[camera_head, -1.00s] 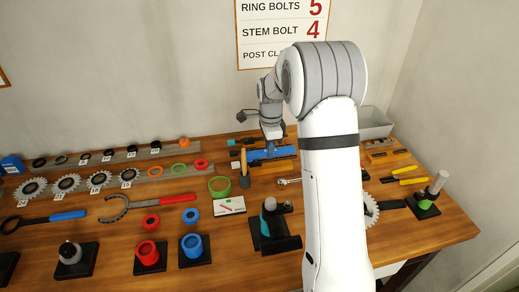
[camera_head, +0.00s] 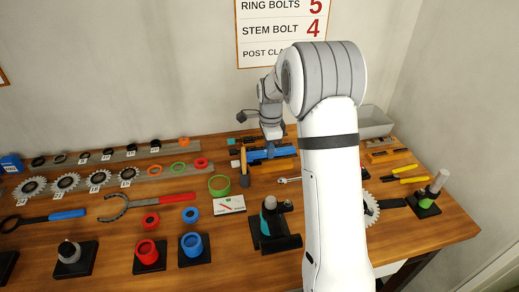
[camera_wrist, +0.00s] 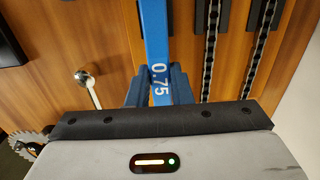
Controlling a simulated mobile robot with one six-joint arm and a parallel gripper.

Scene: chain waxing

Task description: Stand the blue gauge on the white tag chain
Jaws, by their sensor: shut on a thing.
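The blue gauge (camera_wrist: 158,40), marked 0.75, is between the fingers of my gripper (camera_wrist: 158,88) in the wrist view. The fingers are shut on it, and it extends away toward the top edge of the picture. Two dark chains (camera_wrist: 208,50) (camera_wrist: 262,42) lie on black strips to the right of the gauge, apart from it in the picture. No white tag shows on either, so I cannot tell which is the white tag chain. In the head view my gripper (camera_head: 270,148) is over the back of the bench, with blue around its fingers.
A wrench (camera_wrist: 88,85) and a toothed sprocket (camera_wrist: 25,145) are left in the wrist view. In the head view, a green ring (camera_head: 219,185), a white card (camera_head: 229,205) and a black stand (camera_head: 275,242) are in front of the gripper. A grey bin (camera_head: 375,122) stands at the back right.

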